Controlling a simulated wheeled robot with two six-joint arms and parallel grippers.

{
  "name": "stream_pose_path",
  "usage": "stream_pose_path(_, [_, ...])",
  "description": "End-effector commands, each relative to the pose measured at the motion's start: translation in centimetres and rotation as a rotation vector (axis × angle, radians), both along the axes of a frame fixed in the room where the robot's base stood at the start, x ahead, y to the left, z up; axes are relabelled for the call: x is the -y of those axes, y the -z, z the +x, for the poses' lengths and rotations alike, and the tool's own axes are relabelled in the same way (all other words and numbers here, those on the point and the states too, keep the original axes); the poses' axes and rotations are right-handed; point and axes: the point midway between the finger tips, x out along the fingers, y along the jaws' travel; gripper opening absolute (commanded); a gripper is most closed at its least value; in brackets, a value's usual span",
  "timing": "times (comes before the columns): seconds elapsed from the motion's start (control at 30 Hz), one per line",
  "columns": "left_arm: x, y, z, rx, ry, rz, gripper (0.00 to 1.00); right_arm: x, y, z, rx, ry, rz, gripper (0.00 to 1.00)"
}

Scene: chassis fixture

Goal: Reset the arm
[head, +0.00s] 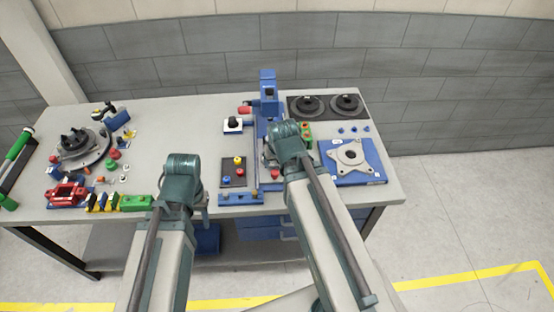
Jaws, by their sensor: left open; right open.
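My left arm reaches in from the bottom, and its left gripper (205,207) shows only in part beside the wrist, at the table's front edge. It is open, and I see nothing held in it. My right arm reaches over the blue fixture (268,95) in the middle of the table. Its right gripper (268,158) is mostly hidden by the wrist, low over the fixture near a green block (307,130). It is open. I cannot tell whether it touches anything there.
The grey table (185,125) holds a round dark fixture (80,145) and small coloured parts at left. A blue plate with a silver flange (350,154) and two black discs (307,104) stand at right. A button panel (233,172) lies between the arms. The table's middle left is clear.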

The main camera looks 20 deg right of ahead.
Motion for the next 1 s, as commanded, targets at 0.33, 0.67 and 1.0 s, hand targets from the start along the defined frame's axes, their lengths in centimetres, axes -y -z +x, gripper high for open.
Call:
stream_pose_path(0.33, [0.0, 0.2, 0.0, 0.0, 0.0, 0.0, 0.5, -0.2, 0.2, 0.0, -0.004, -0.005, 0.0, 0.69])
stream_pose_path(0.67, [0.0, 4.7, 0.0, 0.0, 0.003, 0.001, 0.5, -10.6, 6.2, -5.7, -0.261, -0.261, -0.046, 0.69])
stream_pose_path(1.0, [0.0, 6.7, 0.0, 0.0, 0.005, 0.001, 0.5, -15.7, 8.2, -10.8, -0.44, -0.421, -0.11, 0.69])
